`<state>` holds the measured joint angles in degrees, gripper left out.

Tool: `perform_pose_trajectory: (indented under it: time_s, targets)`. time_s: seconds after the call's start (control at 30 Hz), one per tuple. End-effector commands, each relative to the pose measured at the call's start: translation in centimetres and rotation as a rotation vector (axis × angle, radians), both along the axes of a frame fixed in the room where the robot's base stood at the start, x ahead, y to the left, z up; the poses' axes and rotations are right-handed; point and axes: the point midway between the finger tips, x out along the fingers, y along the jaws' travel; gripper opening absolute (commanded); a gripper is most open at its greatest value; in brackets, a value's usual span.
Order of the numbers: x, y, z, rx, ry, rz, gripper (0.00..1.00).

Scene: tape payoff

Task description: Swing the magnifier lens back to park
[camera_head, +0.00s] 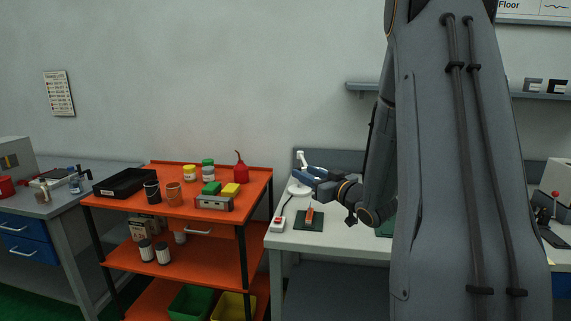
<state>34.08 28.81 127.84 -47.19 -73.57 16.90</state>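A small white fixture (300,158) stands at the back left of the white workbench; it may be part of the magnifier. A white round part (298,189) shows below it, partly behind my gripper, and I cannot tell whether it is the lens or a base. My gripper (308,175) points left over the bench's left end, with bluish fingers close to these white parts. I cannot tell whether it touches them or whether the fingers are apart. My arm hides much of the bench.
A red-buttoned box (278,224) with a cable and a dark green mat (309,226) bearing an orange-red piece lie on the workbench (280,242). An orange cart (232,213) with jars and trays stands to the left. A wall shelf (362,86) runs behind my arm.

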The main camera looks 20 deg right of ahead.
Motion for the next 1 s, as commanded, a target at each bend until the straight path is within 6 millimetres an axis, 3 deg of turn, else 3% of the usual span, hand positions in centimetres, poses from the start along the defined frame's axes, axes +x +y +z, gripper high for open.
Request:
perform_pose_trajectory:
  time_s: [0.17,0.63,1.0]
  targets:
    - [0.5,0.3,0.1,0.0,-0.002,0.006,0.36]
    - [6.9,1.9,0.1,0.0,-0.002,0.01,0.36]
    - [7.8,1.8,0.0,0.0,-0.001,0.005,0.36]
